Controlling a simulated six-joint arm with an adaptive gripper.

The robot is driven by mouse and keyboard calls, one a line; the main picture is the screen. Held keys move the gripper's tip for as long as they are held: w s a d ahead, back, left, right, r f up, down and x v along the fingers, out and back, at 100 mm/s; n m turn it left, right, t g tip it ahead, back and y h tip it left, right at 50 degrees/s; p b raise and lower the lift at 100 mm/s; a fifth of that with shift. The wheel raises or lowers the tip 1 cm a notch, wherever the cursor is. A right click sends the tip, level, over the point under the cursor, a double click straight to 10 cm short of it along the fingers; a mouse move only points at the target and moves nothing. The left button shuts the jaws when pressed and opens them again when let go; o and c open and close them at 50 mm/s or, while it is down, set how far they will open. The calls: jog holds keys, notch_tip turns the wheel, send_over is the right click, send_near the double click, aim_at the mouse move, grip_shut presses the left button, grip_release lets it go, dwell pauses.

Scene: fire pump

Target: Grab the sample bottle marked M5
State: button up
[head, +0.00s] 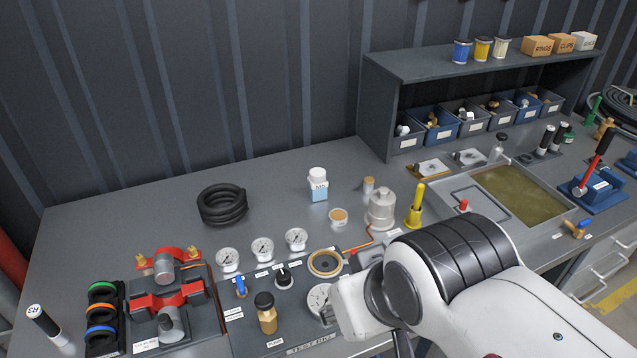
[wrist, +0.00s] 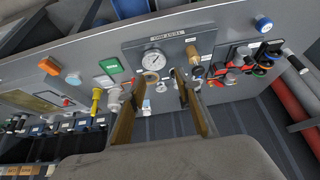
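The sample bottle marked M5 (head: 318,187) stands upright on the grey bench, behind the row of small gauges. It has a white cap, pale blue contents and a white label. In the wrist view a small pale white-and-blue thing between the fingers looks like the same bottle (wrist: 147,104), partly hard to make out. My gripper (wrist: 158,77) is open, its two fingers wide apart with nothing held. It points down over the bench, apart from the bottle. In the head view my arm covers the lower right and the fingers are hidden.

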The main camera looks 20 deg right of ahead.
jog(key=shift+o, duration=1.1)
jog(key=t+h, duration=0.2)
jog(key=t, duration=0.3)
send_over(319, 183)
jog(key=s+a, duration=0.4)
jog(key=s, duration=0.9)
notch_tip(319, 183, down, 6)
jog(key=w+d+f+t, duration=0.1)
jog(key=w+f, duration=0.1)
jog(key=w+d+f, duration=0.1)
jog(key=w+f, duration=0.2)
jog(key=w+d+f+t+y, duration=0.1)
jog(key=w+f, duration=0.1)
jog(key=shift+w+d+f+m+t, duration=0.15)
jog(key=shift+w+f+m+t, duration=0.15)
jog(key=shift+m, duration=0.1)
jog(key=shift+w+d+f, duration=0.15)
jog(key=shift+w+f, duration=0.15)
jog(key=shift+f, duration=0.15)
